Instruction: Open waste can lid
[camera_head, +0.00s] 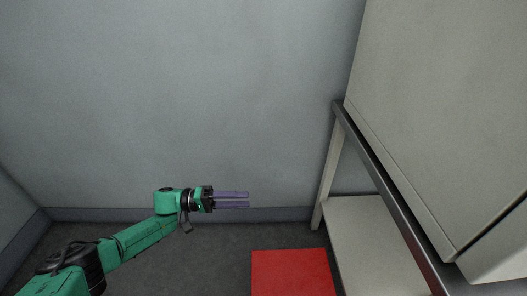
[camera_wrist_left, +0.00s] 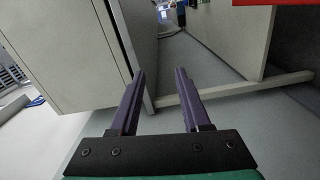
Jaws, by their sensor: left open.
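A flat red square surface (camera_head: 292,272) shows at the bottom of the head view, cut off by the frame edge. It may be the waste can's lid, but its sides are hidden and I cannot tell. A red strip (camera_wrist_left: 275,3) also shows at the top right edge of the left wrist view. My left gripper (camera_head: 249,199) points right, above and to the left of the red surface in the head view, apart from it. Its purple fingers are spread with nothing between them, as the left wrist view (camera_wrist_left: 160,75) also shows. My right gripper is not in view.
A metal-framed table (camera_head: 375,165) with a pale lower shelf (camera_head: 370,235) stands at the right, with a large beige cabinet (camera_head: 440,110) on it. A grey wall (camera_head: 190,90) closes off the back. Dark floor (camera_head: 200,265) is clear left of the red surface.

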